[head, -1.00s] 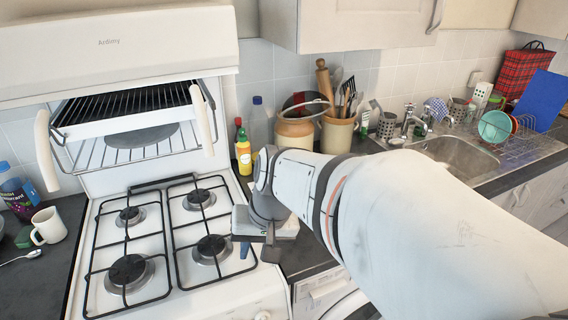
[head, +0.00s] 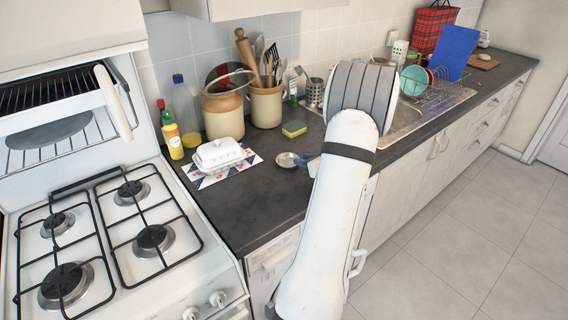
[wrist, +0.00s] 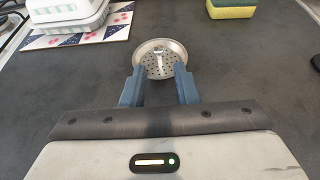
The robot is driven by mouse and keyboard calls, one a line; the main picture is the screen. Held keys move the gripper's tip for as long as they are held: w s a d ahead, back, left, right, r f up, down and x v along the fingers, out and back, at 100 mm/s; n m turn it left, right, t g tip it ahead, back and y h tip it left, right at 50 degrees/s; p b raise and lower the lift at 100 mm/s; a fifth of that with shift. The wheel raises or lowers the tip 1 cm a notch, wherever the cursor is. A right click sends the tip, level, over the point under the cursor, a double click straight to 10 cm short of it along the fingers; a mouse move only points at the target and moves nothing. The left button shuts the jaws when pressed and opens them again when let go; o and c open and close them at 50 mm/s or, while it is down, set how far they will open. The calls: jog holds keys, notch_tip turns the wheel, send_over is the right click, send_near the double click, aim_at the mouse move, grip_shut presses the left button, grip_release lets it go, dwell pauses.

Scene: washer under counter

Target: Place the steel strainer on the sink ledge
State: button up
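The steel strainer (head: 287,160), a small round perforated dish, lies on the dark counter in front of the sponge. In the wrist view the strainer (wrist: 160,52) sits just ahead of my gripper (wrist: 160,72), with a small bright post at its middle. My gripper's blue fingers are spread apart, with their tips at the strainer's near edge. Whether they touch it I cannot tell. In the head view my arm hides most of the gripper (head: 312,165). The steel sink's front rim (head: 418,124) shows right of my arm, which covers part of the sink and the tap area.
A white butter dish (head: 219,154) stands on a patterned tile (head: 205,180) left of the strainer. A green-yellow sponge (head: 294,129) lies behind it. Utensil crocks (head: 266,106) stand along the wall. A dish rack (head: 445,95) holds dishes beyond the sink.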

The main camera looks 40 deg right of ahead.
aim_at(291, 164)
jog(key=p+x, duration=0.2)
jog(key=x, duration=0.5)
jog(key=shift+w+a+f, duration=0.1)
jog(key=shift+w+f, duration=0.05)
jog(key=shift+w, duration=0.05)
grip_shut()
